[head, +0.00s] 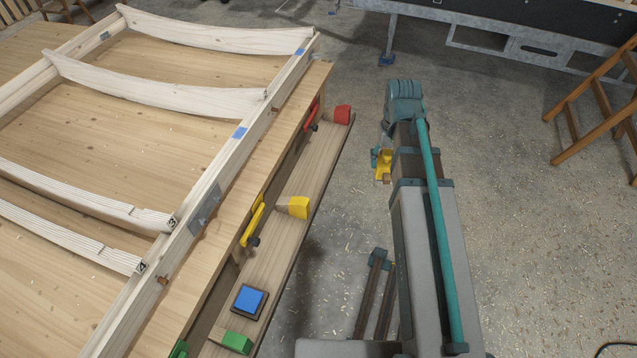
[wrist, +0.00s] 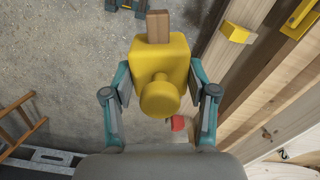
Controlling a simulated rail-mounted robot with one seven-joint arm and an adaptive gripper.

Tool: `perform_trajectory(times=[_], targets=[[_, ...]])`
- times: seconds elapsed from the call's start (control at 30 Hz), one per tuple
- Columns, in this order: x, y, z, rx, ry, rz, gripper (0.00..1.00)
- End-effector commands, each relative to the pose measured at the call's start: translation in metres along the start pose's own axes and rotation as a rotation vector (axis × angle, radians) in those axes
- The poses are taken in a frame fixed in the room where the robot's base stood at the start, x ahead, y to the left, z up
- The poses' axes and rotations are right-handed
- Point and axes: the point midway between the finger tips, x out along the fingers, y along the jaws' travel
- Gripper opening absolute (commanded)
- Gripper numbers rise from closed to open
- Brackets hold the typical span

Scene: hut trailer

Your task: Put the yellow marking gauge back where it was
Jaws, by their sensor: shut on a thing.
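The yellow marking gauge (wrist: 160,62) has a blocky yellow head, a round yellow knob and a short wooden beam. My gripper (wrist: 159,84) is shut on its head, one finger on each side, and holds it in the air over the concrete floor. In the head view the gauge (head: 384,164) shows partly behind my gripper (head: 380,158), to the right of the bench's side ledge and apart from it. The yellow block (wrist: 236,32) also shows at upper right in the wrist view.
A timber frame (head: 215,165) lies on the bench. Wooden trestle legs (head: 590,110) stand at right. Floor between is mostly clear.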

Motion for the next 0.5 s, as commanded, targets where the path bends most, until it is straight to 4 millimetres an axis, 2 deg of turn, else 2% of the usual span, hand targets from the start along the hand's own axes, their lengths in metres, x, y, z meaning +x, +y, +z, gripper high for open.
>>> perform_trajectory(times=[0.03,0.33,0.5], targets=[[0.011,-0.004,0.000,-0.007,0.000,0.000,0.20],[0.053,-0.034,-0.009,-0.059,-0.004,0.000,0.20],[0.094,-0.063,-0.022,-0.102,-0.008,0.001,0.20]])
